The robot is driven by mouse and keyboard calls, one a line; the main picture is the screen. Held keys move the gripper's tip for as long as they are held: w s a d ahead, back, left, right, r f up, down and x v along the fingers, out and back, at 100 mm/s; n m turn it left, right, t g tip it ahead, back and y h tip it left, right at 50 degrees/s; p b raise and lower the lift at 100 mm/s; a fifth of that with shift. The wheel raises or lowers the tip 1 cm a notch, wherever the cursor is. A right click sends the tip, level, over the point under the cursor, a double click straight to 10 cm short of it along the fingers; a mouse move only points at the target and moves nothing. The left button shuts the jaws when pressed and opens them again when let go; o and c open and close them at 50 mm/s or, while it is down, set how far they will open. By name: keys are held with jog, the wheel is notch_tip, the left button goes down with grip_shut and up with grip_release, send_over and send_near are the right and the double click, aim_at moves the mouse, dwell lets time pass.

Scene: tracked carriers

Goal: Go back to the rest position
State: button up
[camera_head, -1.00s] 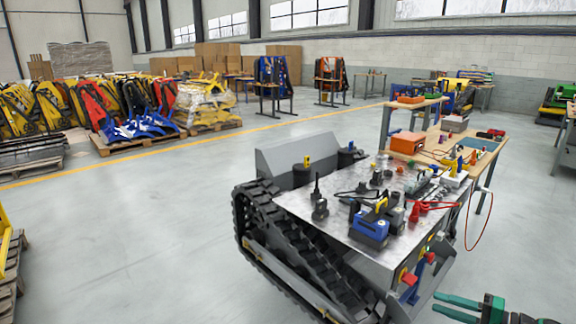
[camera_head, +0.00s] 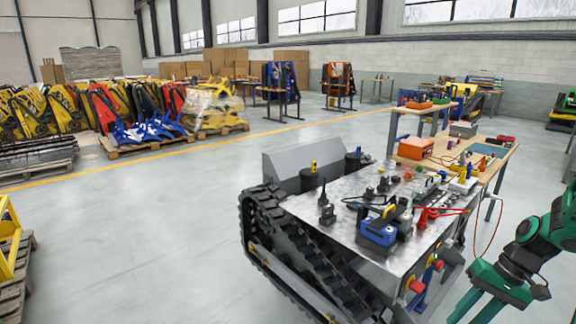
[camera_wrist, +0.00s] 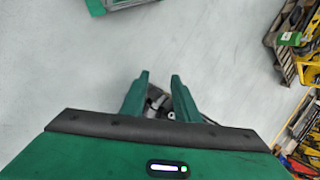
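My gripper (camera_head: 472,312) is at the lower right of the head view, beside the right end of the tracked carrier, with green fingers pointing down and partly cut off by the frame edge. In the wrist view my gripper (camera_wrist: 160,82) has two green fingers apart, with pale floor beyond their tips. Some small dark and grey parts show between the fingers, too unclear to name. I see no object clearly held.
A tracked carrier (camera_head: 345,215) with tools and a blue device (camera_head: 378,232) on its top stands close by. A wooden workbench (camera_head: 490,170) is behind it. Pallets of yellow parts (camera_head: 40,110) stand at the far left.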

jog(key=s+a+r+m+h, duration=0.1)
jog(key=s+r+h, duration=0.1)
jog(key=s+r, duration=0.4)
jog(key=s+a+r+h, duration=0.2)
jog(key=s+r, duration=0.5)
jog(key=s, duration=0.3)
jog(key=shift+s+a+m+h, duration=0.15)
jog(key=shift+a+m+h, duration=0.15)
jog(key=shift+m, duration=0.1)
jog(key=shift+r, duration=0.1)
jog(key=shift+w+f, duration=0.25)
jog(key=shift+w, duration=0.4)
